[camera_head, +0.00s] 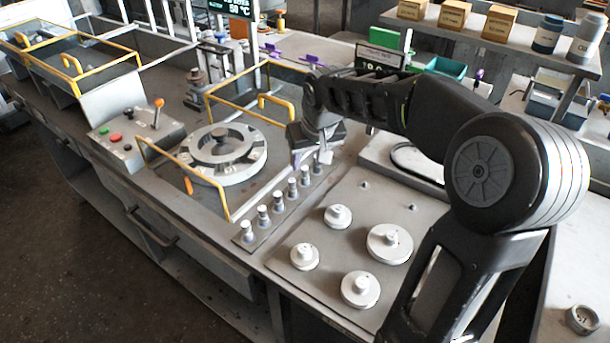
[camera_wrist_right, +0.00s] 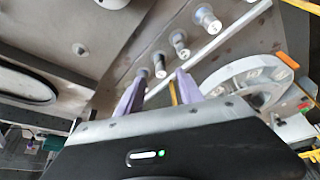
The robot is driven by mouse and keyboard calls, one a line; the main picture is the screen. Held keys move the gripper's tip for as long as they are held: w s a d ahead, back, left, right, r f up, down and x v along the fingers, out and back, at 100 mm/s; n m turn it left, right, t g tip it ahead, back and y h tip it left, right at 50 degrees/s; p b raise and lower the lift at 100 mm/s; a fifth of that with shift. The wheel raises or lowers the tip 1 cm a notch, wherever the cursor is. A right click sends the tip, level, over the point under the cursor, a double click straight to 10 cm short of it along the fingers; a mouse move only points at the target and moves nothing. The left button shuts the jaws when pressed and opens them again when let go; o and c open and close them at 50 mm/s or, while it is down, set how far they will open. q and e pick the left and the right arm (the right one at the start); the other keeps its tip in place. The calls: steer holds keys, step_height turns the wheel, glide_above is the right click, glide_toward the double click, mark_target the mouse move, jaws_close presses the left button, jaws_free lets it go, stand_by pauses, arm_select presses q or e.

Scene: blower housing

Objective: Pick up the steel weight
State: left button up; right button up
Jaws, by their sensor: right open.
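Several small steel weights (camera_head: 277,203) stand upright in a row on a narrow strip between the round fixture and the flat plate. My right gripper (camera_head: 318,161) points down at the far end of this row. In the right wrist view its two lilac fingers (camera_wrist_right: 160,77) are spread apart. One steel weight (camera_wrist_right: 159,64) shows between and just beyond the fingertips; I cannot tell whether they touch it. More of the row shows beyond it (camera_wrist_right: 207,20). The gripper and wrist partly hide the far end of the row in the head view. My left gripper is not in view.
Several knobbed discs (camera_head: 389,243) sit on the grey plate (camera_head: 311,275) near the row. A round fixture (camera_head: 221,152) with yellow guard rails (camera_head: 153,146) stands left of the row. A control box (camera_head: 135,137) with a lever is farther left. Boxes (camera_head: 453,15) stand on a back shelf.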

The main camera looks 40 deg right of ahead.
mark_target(305, 170)
steer(key=shift+w+f, duration=0.15)
steer(key=shift+f, duration=0.1)
steer(key=shift+p+x, duration=0.5)
steer(key=shift+x, duration=2.15)
steer(key=shift+a, duration=0.1)
jaws_close()
